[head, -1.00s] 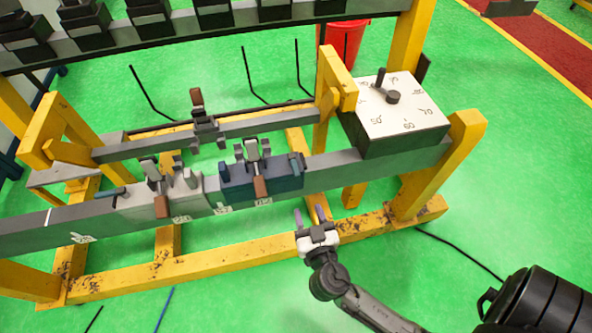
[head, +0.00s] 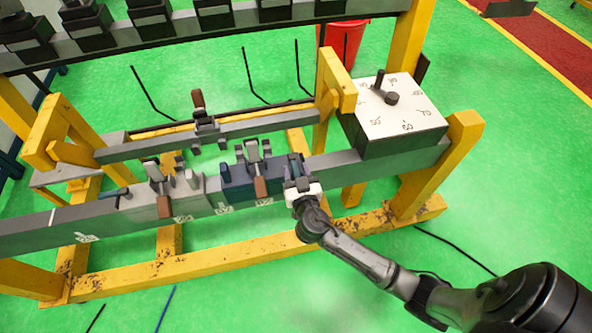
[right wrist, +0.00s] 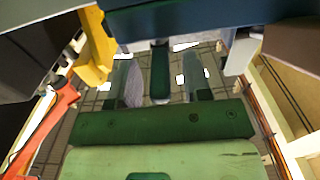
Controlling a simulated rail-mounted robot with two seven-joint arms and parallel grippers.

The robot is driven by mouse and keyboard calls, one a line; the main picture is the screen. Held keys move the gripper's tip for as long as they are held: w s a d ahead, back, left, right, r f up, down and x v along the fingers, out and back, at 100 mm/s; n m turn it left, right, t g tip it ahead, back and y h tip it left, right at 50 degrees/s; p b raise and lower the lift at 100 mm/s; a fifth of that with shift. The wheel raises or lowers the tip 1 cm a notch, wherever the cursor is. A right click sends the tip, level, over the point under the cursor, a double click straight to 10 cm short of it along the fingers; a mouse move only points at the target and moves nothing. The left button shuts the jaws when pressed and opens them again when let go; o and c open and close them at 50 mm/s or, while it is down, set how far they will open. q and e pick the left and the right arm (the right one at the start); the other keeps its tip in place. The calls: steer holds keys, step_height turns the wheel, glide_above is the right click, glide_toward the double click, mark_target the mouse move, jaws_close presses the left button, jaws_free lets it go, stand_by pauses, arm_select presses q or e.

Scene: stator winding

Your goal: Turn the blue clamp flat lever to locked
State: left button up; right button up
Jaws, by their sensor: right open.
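The blue clamp (head: 238,190) is mounted on the grey lower rail, with a brown-handled toggle (head: 260,188) hanging down at its front. Its small blue flat lever (head: 295,164) stands roughly upright at the clamp's right end. My right gripper (head: 298,177) is open right at this lever, its fingers partly hidden against it. In the right wrist view, a dark upright bar, apparently the lever (right wrist: 160,72), shows between the two spread fingers (right wrist: 164,82), with gaps on both sides. The blue block (right wrist: 215,28) lies across the top of that view. My left gripper is out of view.
A grey clamp (head: 188,190) with a similar brown toggle stands to the left on the same rail (head: 50,225). A white-topped dial box (head: 400,110) sits to the right. Yellow frame posts (head: 440,170) stand beyond it.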

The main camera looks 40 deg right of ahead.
steer(key=shift+w, duration=0.1)
jaws_close()
stand_by(0.4)
